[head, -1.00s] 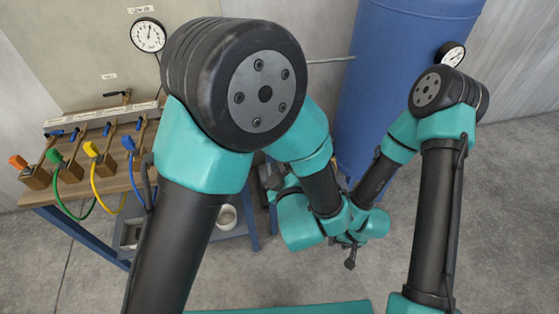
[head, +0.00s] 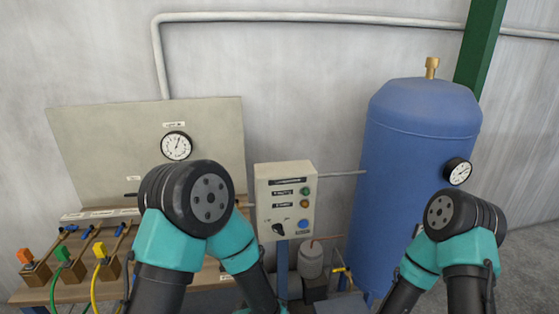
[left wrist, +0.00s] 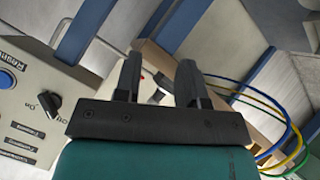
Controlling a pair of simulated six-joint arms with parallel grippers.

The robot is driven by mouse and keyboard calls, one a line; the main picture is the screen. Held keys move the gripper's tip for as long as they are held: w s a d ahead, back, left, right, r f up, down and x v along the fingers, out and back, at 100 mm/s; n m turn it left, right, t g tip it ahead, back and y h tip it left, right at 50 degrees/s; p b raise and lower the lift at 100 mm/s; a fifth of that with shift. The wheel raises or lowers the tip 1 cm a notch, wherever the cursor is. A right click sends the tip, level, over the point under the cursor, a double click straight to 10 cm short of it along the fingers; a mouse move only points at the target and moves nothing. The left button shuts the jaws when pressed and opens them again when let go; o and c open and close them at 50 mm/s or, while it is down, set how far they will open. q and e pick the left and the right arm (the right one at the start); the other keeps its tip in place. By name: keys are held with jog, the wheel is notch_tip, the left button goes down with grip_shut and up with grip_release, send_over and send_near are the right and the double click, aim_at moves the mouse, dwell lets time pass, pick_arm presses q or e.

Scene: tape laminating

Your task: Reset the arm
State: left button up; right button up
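My left arm (head: 187,205) and my right arm (head: 465,225) rise into the head view with bent elbows. Both grippers are below that view's lower edge. In the left wrist view my left gripper (left wrist: 160,68) has its two black fingers spread apart, with no object held between them. A grey control box (head: 285,200) stands between the arms in the head view. It also shows at the left of the left wrist view (left wrist: 32,105), beside my gripper, with a black knob and a blue button. My right gripper is not seen.
A wooden bench (head: 50,292) with coloured valves and hoses is at the left, below a panel with a gauge (head: 176,146). A blue tank (head: 405,170) stands at the right. Blue and yellow hoses (left wrist: 272,100) curve right of my left gripper.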

pick_arm(q)
jog(key=s+a+f+m+g+h, duration=0.3)
jog(key=s+a+f+g, duration=0.7)
jog(key=s+a+f, duration=0.4)
jog(key=shift+s+a+f+m+g+h, duration=0.3)
jog(key=shift+a+f+m, duration=0.25)
jog(key=shift+f+m, duration=0.4)
